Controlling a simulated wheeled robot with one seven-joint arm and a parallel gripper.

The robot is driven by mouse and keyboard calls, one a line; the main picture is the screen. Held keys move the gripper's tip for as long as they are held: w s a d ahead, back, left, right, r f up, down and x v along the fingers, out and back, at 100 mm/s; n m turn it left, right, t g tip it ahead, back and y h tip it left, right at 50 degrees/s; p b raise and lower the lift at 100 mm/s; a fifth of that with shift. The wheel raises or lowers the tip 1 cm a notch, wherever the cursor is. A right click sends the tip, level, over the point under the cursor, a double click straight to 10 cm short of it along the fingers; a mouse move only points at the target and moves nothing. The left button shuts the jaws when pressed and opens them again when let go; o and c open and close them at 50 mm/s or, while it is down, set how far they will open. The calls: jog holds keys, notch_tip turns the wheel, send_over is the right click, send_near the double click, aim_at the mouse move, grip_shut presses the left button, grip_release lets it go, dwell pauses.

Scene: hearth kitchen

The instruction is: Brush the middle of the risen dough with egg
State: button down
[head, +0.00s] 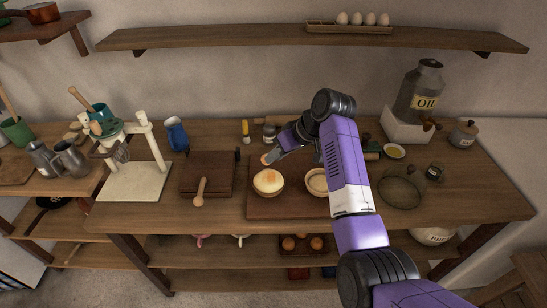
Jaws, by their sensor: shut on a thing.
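The pale, round risen dough (266,186) sits in a round holder on a brown board (288,209) at the middle of the table. An orange patch shows on the upper middle of its top. My gripper (278,152) is just behind and above the dough, reaching in from the right. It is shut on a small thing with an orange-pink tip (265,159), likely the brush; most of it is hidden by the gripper. The tip appears apart from the dough. I cannot make out the egg for certain.
A round pale bowl (317,182) stands right of the dough, partly behind my arm. A dark board (207,174) with a wooden tool (200,191) lies left. A small yellow-filled dish (395,151) and an oil can (421,92) are at right. Eggs (356,18) sit on the shelf above.

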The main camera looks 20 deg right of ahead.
notch_tip(320, 180, down, 7)
jog(key=b, duration=0.3)
jog(key=shift+a+g, duration=0.15)
jog(key=shift+g, duration=0.15)
jog(key=shift+f+b, duration=0.45)
jog(key=shift+f, duration=0.2)
dwell(0.7)
jog(key=shift+w, duration=0.1)
jog(key=shift+w+d+f+b, duration=0.1)
jog(key=shift+w+d+b, duration=0.1)
jog(key=shift+w+b, duration=0.45)
jog(key=shift+w+d+b, duration=0.15)
jog(key=shift+w+b, duration=0.4)
jog(key=shift+b, duration=0.05)
jog(key=shift+w+d+r, duration=0.15)
jog(key=shift+w+r, duration=0.05)
jog(key=shift+w, duration=0.15)
jog(key=s+p, duration=0.1)
jog(key=p, duration=0.1)
jog(key=shift+s+a+r+p, duration=0.1)
jog(key=shift+s+a+p, duration=0.2)
jog(key=shift+s+p, duration=0.1)
jog(key=shift+s+a+p, duration=0.2)
jog(key=shift+s+p, duration=0.3)
jog(key=shift+p, duration=0.1)
jog(key=shift+s+f, duration=0.2)
